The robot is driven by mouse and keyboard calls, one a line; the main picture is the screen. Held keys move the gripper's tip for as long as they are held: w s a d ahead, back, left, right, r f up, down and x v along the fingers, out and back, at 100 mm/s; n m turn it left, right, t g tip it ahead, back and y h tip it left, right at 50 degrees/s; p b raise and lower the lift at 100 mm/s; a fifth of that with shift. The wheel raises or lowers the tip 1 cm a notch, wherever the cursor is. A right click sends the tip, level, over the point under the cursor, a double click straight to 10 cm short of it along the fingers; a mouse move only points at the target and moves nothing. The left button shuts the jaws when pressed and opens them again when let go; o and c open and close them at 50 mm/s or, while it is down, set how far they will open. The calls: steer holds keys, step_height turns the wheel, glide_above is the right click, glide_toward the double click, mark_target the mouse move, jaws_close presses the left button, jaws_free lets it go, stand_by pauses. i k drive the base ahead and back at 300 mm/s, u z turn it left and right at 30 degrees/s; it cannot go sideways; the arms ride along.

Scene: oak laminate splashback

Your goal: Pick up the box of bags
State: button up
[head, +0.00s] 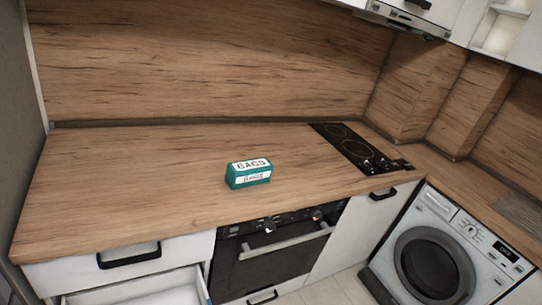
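The box of bags (248,174) is a small teal box with white labels, and the top one reads "BAGS". It sits on the wooden countertop (130,180) in the middle of the head view, a little back from the front edge and above the oven. Nothing touches or covers it. My gripper does not show in the head view.
A black cooktop (352,148) lies to the right of the box. Below the counter are an oven (270,255), an open white drawer (140,290) at lower left and a washing machine (435,255) at right. The counter around the box is clear.

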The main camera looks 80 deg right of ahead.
mark_target(246, 173)
steer(key=k, duration=0.6)
steer(key=z, duration=0.55)
steer(key=i, duration=1.25)
steer(key=z, duration=0.2)
steer(key=k, duration=0.15)
steer(key=z, duration=0.5)
